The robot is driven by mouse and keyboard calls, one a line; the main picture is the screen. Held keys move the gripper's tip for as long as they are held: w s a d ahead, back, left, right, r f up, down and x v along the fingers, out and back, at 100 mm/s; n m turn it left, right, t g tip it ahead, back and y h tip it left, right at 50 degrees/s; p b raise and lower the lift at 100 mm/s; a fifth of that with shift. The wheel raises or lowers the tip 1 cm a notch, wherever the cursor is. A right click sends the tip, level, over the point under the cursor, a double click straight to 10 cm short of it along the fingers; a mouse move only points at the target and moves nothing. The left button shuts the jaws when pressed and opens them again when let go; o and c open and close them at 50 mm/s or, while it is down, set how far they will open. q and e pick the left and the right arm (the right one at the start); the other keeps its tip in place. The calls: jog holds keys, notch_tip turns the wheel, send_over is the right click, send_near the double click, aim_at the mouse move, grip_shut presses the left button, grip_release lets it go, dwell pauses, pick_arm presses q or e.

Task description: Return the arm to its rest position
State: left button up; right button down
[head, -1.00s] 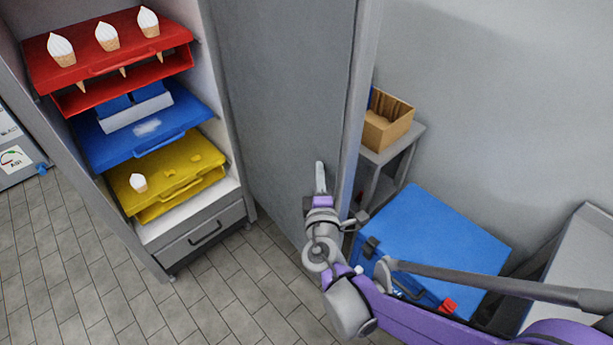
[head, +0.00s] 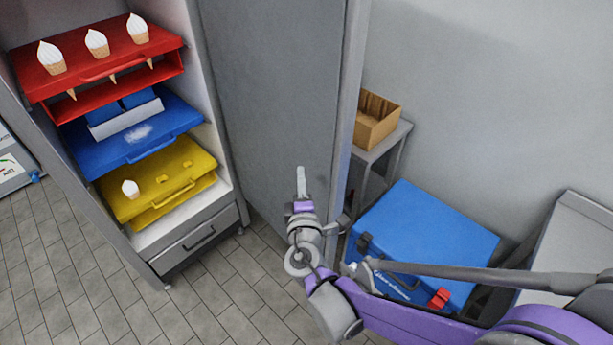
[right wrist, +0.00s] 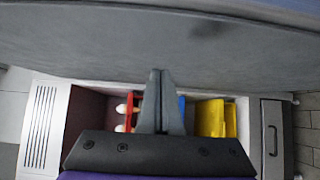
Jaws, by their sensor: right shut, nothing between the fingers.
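My right gripper (head: 301,180) is shut and empty in the head view, in front of the open grey cabinet door (head: 275,90). Its fingers (right wrist: 160,100) also show in the right wrist view, pressed together with nothing between them. The purple and grey right arm reaches in from the lower right. My left gripper is in neither view.
The open cabinet at left holds a red rack (head: 95,65) with several ice-cream cones, a blue tray (head: 135,135) and a yellow rack (head: 160,180) with one cone. A blue cool box (head: 430,235) stands right of the door, near a cardboard box (head: 375,120) on a small table.

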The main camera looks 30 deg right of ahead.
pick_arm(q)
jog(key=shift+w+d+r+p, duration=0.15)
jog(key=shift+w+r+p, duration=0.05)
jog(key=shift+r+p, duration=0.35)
pick_arm(e)
jog(key=s, duration=0.9)
jog(key=shift+s+a, duration=0.15)
jog(key=shift+s, duration=0.2)
jog(key=s+d+f+m+g+y+p, duration=0.15)
jog(key=s+f+m+g, duration=0.25)
jog(key=f+m+g, duration=0.4)
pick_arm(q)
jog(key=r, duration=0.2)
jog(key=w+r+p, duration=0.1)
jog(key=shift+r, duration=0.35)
pick_arm(e)
jog(key=s+a+m+g+y, duration=0.1)
jog(key=s+a+m+y, duration=0.1)
jog(key=a, duration=0.3)
jog(key=s+a+m+g+y, duration=0.1)
jog(key=s+a+m+y, duration=0.1)
jog(key=a+y, duration=0.3)
jog(key=shift+s+a, duration=0.35)
jog(key=shift+a, duration=0.05)
